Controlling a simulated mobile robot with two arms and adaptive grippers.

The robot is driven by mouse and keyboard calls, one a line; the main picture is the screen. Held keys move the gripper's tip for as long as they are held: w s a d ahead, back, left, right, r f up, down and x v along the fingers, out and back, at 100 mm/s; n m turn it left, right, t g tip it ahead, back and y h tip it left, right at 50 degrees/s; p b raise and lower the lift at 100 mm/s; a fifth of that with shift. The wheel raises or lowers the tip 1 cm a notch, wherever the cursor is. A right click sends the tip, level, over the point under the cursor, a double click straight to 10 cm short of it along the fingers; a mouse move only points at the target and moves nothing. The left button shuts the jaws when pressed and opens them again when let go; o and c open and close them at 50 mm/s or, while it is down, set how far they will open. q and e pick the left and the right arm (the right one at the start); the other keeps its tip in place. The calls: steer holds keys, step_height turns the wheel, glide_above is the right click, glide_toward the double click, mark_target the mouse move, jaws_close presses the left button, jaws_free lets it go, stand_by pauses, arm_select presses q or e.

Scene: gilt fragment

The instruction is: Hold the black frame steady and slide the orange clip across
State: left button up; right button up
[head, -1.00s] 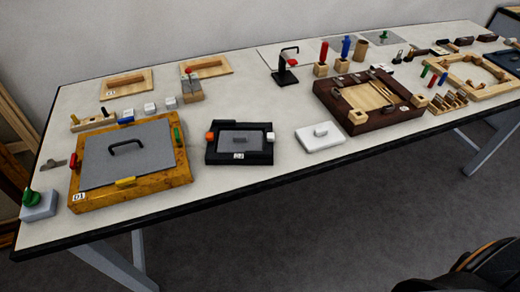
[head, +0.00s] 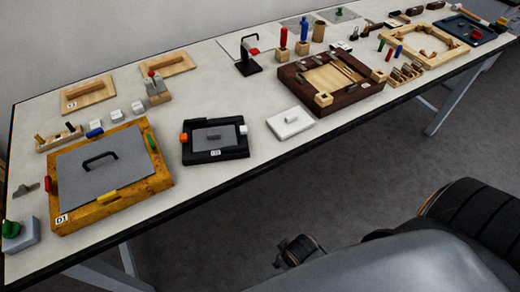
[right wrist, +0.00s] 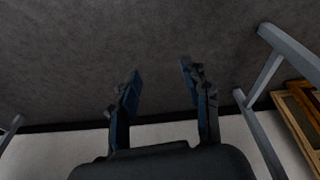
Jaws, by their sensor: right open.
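The black frame (head: 216,155) lies flat on the table near its front edge, with a grey panel (head: 214,136) and a small grey handle in it. The orange clip (head: 183,137) sits at the frame's left side. A white clip (head: 243,130) sits at its right side. My right gripper (right wrist: 160,68) is open and empty in the right wrist view, over the grey floor and apart from the frame. My right arm shows at the lower right of the head view. My left gripper is in neither view.
A yellow frame (head: 154,184) with a grey panel stands left of the black frame. A white block (head: 290,124) and a dark brown frame (head: 318,82) stand to its right. The table's front edge is close. Table legs (right wrist: 263,75) show in the right wrist view.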

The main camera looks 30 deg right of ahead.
step_height(320, 180, up, 24)
steer(key=w+t+p, duration=0.2)
steer(key=p, duration=0.1)
steer(key=m+t+h, duration=0.2)
steer(key=m+t, duration=0.2)
steer(key=t, duration=0.6)
glide_toward(244, 126)
steer(key=p+x, duration=0.2)
steer(key=x, duration=0.6)
steer(key=shift+w+a+f, duration=0.1)
steer(key=shift+a, duration=0.05)
steer(key=shift+c, duration=0.4)
jaws_close()
jaws_free()
steer(key=c, duration=0.9)
